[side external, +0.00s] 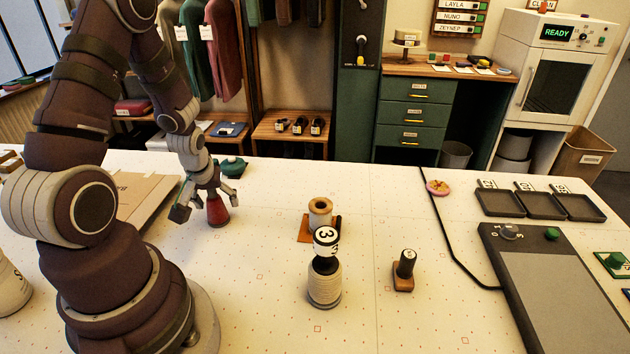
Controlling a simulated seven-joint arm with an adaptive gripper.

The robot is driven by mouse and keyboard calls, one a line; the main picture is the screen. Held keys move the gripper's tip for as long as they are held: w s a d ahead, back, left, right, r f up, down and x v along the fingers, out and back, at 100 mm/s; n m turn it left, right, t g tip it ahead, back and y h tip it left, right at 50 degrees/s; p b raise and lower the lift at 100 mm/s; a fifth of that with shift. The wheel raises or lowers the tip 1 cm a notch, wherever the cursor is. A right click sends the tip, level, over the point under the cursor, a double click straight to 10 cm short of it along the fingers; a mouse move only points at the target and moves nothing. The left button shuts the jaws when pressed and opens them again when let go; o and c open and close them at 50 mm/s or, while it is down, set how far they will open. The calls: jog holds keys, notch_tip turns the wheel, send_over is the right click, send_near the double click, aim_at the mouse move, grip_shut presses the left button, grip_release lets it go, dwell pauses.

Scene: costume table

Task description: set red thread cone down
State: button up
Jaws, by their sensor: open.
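The red thread cone (217,211) stands upright on the white table (260,290), toward its far left part. My gripper (211,199) is above and around the cone, with its fingers spread to either side of it. The fingers look apart from the cone, though the exact gap is too small to tell. The cone's top is partly hidden by my gripper.
A spool (320,212) on an orange-brown base, a ringed post with a numbered top (325,280) and a small dark stamp (404,265) stand to the right. Dark trays (497,204) and a large grey panel (565,300) lie further right. A board (140,197) lies left.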

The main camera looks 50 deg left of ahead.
jog(key=v, duration=1.2)
jog(key=d+r+m+t+h, duration=0.1)
jog(key=d+r+m+h, duration=0.1)
jog(key=d+r+m, duration=0.2)
jog(key=d+r+m+t+h, duration=0.2)
jog(key=d+r+m, duration=0.2)
jog(key=d+m, duration=0.3)
jog(key=w+d, duration=0.1)
jog(key=d, duration=0.3)
jog(key=shift+m, duration=0.3)
